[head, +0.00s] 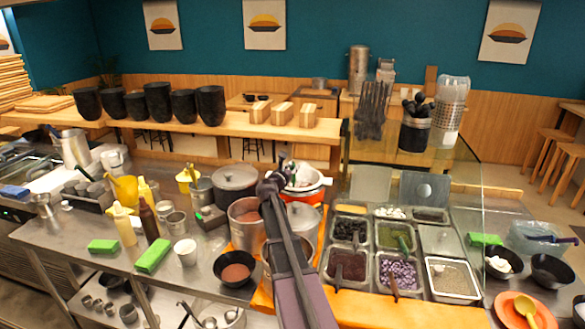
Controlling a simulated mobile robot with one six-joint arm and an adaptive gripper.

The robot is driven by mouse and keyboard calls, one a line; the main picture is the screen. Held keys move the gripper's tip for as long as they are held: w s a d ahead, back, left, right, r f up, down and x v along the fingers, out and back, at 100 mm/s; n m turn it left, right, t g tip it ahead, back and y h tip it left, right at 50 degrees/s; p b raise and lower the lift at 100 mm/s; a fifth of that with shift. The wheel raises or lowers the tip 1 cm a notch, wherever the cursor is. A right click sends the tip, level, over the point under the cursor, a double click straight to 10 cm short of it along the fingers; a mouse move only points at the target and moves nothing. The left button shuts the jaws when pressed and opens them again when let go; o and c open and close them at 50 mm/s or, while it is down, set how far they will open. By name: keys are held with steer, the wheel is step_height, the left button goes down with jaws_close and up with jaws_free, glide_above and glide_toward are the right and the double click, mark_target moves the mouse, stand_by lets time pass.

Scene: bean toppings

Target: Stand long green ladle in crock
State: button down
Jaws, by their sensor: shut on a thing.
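The gripper is small and dark here. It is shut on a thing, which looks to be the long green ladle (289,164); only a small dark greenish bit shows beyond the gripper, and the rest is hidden. A white and red pot (306,182) is just to the right of the gripper. I cannot tell which vessel is the crock; a black holder (414,135) with dark utensils stands on the glass shelf at right.
A lidded pot (234,182) and an open steel pot (243,222) stand left of my arm. Topping pans (347,265) fill the counter to the right, beside a glass guard (466,185). A black bowl (235,270) and a white cup (186,252) stand at left.

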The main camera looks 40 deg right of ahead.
steer(key=shift+c, duration=1.7)
jaws_free()
steer(key=r+p, duration=0.4)
steer(key=s+a+r+p, duration=0.1)
steer(key=r+p, duration=0.3)
steer(key=a+r+p, duration=0.1)
steer(key=r+p, duration=0.3)
steer(key=shift+s+a+r+p, duration=0.1)
steer(key=shift+s+r+p, duration=0.25)
steer(key=shift+s+r, duration=0.05)
